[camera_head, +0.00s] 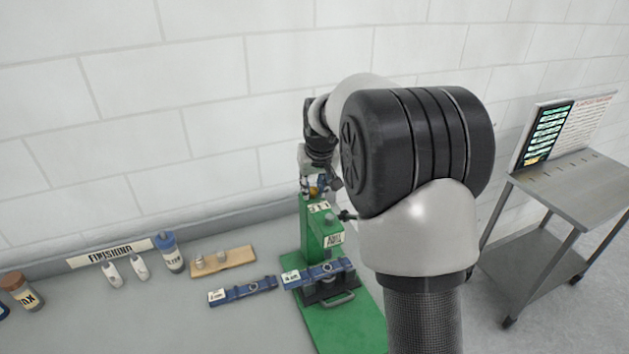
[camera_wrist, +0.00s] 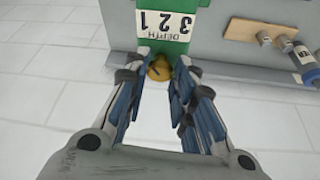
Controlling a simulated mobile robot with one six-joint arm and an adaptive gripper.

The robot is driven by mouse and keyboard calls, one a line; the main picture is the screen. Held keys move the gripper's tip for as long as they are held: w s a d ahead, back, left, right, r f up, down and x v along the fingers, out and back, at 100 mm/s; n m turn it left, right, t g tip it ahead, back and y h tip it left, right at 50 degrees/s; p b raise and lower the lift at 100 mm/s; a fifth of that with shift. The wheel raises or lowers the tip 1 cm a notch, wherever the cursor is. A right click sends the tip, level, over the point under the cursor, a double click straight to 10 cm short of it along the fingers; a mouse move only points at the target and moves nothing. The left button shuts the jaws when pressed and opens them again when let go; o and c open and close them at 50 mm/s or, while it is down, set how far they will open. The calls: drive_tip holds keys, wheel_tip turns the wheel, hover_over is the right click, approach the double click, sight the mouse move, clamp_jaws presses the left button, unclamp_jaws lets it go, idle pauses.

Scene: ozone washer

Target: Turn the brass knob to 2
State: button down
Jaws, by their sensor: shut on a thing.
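The brass knob (camera_wrist: 159,71) sits at the edge of the green machine, beside a white DEPTH label (camera_wrist: 163,25) with the numbers 3, 2 and 1, which appears upside down in the wrist view. A dark mark shows on the knob, but I cannot tell which number it points to. My gripper (camera_wrist: 161,62) has its two fingertips shut on the knob, one on each side. In the head view the green machine (camera_head: 315,243) stands on the bench.
A metal cart (camera_head: 575,195) stands at the right.

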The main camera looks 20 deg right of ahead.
drive_tip(key=m, duration=0.1)
drive_tip(key=m+h, duration=0.1)
drive_tip(key=m, duration=0.1)
drive_tip(key=shift+a+m+h+p, duration=0.25)
drive_tip(key=shift+m+h+p, duration=0.05)
drive_tip(key=shift+w+m+g+h, duration=0.15)
drive_tip(key=shift+m+g+h, duration=0.35)
drive_tip(key=shift+m, duration=1.2)
drive_tip(key=c, duration=1.3)
unclamp_jaws()
drive_tip(key=shift+r, duration=0.1)
drive_tip(key=v, duration=1.2)
drive_tip(key=shift+w, duration=0.1)
